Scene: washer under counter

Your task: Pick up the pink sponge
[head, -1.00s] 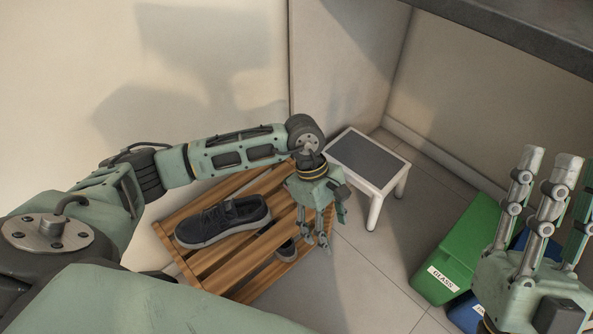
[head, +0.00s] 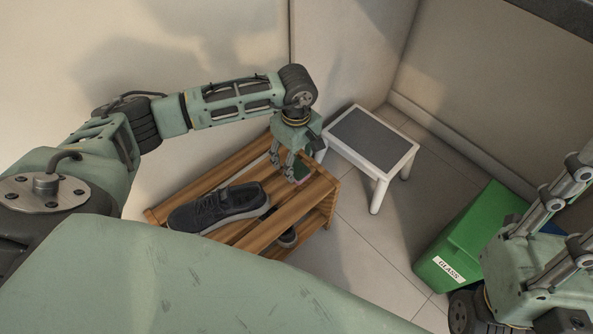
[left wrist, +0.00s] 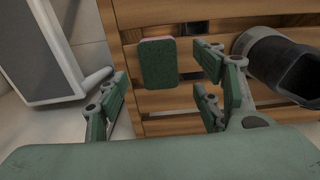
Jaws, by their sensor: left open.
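The sponge (left wrist: 159,64) lies on the wooden slats, with a dark green top and a thin pink edge in the left wrist view. In the head view the sponge (head: 302,172) is partly hidden by my left gripper (head: 287,170). My left gripper (left wrist: 165,92) is open, pointing down above the rack. In the left wrist view its fingers stand on both sides of the sponge's near end, and I see no clear contact. My right gripper (head: 580,200) is at the right edge of the head view, empty, with its fingers spread.
The slatted wooden rack (head: 318,187) holds a dark shoe (head: 218,207), with another shoe (head: 287,237) lower down. A white stool (head: 372,139) with a grey top stands beside the rack. A green bin (head: 465,236) labelled GLASS is at right. Walls close the back.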

